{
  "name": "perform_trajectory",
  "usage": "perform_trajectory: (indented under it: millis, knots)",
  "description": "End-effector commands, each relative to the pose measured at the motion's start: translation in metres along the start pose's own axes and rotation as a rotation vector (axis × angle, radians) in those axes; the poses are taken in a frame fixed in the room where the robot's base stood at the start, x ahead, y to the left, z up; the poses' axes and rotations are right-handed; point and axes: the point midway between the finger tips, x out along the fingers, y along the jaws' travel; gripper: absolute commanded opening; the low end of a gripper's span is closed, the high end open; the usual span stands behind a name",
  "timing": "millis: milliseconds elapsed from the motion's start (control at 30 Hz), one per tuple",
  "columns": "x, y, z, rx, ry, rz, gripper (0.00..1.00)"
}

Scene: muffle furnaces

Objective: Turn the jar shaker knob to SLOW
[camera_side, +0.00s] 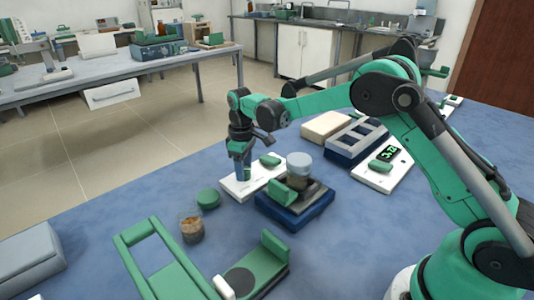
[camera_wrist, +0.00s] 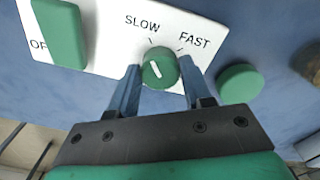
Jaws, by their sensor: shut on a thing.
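The green round knob (camera_wrist: 165,68) sits on a white control panel (camera_wrist: 105,25) in the wrist view. Its white pointer line tilts up and left, toward the tick below the SLOW label. The FAST label is up and right of the knob; the OFF label at left is partly hidden by a green block (camera_wrist: 60,32). My gripper (camera_wrist: 160,66) has one finger on each side of the knob and is shut on it. In the side view my gripper (camera_side: 246,178) points down at the white panel (camera_side: 232,190), hiding the knob.
Right of the panel stands a blue-based device (camera_side: 300,212) with a jar (camera_side: 299,165). A green lid (camera_side: 208,199) and an open jar of brown material (camera_side: 191,229) stand nearby. A green frame (camera_side: 165,265) lies in front.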

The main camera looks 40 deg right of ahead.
Motion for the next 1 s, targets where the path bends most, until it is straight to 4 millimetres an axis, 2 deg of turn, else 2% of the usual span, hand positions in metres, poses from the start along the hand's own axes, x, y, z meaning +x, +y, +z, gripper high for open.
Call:
perform_trajectory:
  millis: [367,400,500,833,1000]
  knots:
    - [-0.001,0.0,0.0,-0.007,0.0,0.001,0.0]
    - [-0.001,0.0,0.0,-0.007,0.0,0.001,0.47]
    - [0.0,0.0,0.0,-0.007,0.0,0.001,0.75]
    - [-0.002,0.0,0.0,-0.006,0.0,0.0,0.76]
    - [-0.025,0.0,0.0,-0.006,0.0,0.0,0.76]
